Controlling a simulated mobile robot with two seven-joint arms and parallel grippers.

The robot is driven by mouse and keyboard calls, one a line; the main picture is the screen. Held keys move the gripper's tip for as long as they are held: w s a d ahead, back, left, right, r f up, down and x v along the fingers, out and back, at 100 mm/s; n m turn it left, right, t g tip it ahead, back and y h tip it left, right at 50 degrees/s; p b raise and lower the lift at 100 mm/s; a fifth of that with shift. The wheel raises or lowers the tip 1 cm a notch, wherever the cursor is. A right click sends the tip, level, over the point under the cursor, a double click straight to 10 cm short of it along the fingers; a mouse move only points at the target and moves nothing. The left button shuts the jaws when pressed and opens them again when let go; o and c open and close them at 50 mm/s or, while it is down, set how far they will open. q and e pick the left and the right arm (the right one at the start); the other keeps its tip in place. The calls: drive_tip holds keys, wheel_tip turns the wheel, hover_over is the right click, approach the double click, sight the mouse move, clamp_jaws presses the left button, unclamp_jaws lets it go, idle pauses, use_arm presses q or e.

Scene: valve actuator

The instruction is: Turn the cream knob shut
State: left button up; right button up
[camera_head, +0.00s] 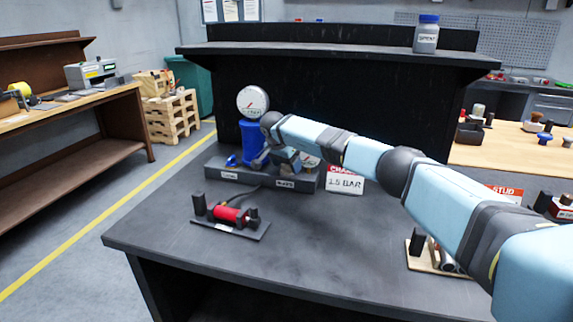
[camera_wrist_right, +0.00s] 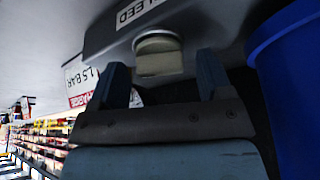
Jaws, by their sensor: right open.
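The cream knob (camera_wrist_right: 158,56) shows in the right wrist view, below a grey block with a label ending in "LEED". My right gripper (camera_wrist_right: 161,76) is open, with one finger on each side of the knob in that view. I cannot tell whether the fingers touch it. In the head view my right gripper (camera_head: 266,161) is over the grey base (camera_head: 240,181), beside the blue cylinder (camera_head: 252,136), and my wrist mostly hides the knob. A round gauge (camera_head: 252,101) stands above the cylinder. My left gripper is out of view.
A red pump-like part on a dark plate (camera_head: 232,217) lies in front of the base. A "1.5 BAR" card (camera_head: 345,181) stands to the right. A dark shelf (camera_head: 330,48) rises behind. The bench's front middle (camera_head: 320,245) is clear.

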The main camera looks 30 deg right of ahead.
drive_tip(key=shift+c, duration=0.2)
drive_tip(key=c, duration=0.9)
drive_tip(key=shift+r+m+p, duration=0.1)
drive_tip(key=shift+m+p, duration=0.2)
drive_tip(key=shift+m, duration=0.1)
drive_tip(key=shift+w+m+g+p, duration=0.1)
drive_tip(key=shift+m+g+p, duration=0.35)
drive_tip(key=shift+m, duration=0.45)
drive_tip(key=shift+m+g, duration=0.65)
drive_tip(key=shift+m, duration=0.95)
drive_tip(key=o, duration=0.9)
